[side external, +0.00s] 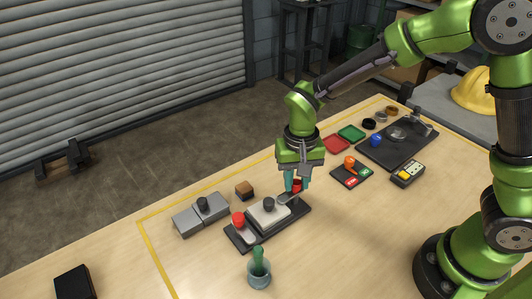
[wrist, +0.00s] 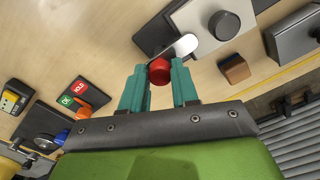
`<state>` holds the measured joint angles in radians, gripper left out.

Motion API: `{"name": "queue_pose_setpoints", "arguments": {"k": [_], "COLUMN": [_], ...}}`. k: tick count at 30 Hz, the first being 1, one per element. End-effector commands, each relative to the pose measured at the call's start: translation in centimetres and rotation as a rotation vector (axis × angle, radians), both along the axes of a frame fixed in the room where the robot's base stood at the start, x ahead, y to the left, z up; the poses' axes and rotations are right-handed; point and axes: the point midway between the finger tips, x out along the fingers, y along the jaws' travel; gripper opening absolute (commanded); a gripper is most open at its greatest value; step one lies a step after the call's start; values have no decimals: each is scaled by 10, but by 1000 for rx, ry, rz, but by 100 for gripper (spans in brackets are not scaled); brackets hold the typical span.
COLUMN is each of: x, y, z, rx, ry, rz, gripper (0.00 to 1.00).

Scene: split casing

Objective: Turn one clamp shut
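The casing's light grey block (side external: 268,214) with a black knob (side external: 268,203) sits on a dark base plate (side external: 240,246). A clamp at its left end has a red knob (side external: 238,219). The clamp at its right end has a pale metal lever (wrist: 186,46) and a red knob (wrist: 160,72). My gripper (side external: 296,184) is low over that right end. Its teal fingers stand on either side of the right red knob and appear to touch it. In the wrist view, the lever runs from the knob toward the casing. The fingers partly hide the knob.
A grey block (side external: 201,219) with a black knob lies left of the base plate, with a brown block (side external: 244,190) behind. A card with an orange handle (side external: 350,173) and a dark tray (side external: 398,148) are to the right.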

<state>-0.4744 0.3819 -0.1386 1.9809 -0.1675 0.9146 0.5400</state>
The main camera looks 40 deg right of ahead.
Motion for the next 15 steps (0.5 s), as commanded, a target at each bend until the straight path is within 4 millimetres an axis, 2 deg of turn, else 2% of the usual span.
{"name": "queue_pose_setpoints", "arguments": {"k": [1, 4, 15], "x": [0, 0, 1], "y": [0, 0, 0], "z": [0, 0, 6], "rx": [0, 0, 1], "ry": [1, 0, -3], "rz": [-1, 0, 2], "gripper": [38, 53, 53]}}
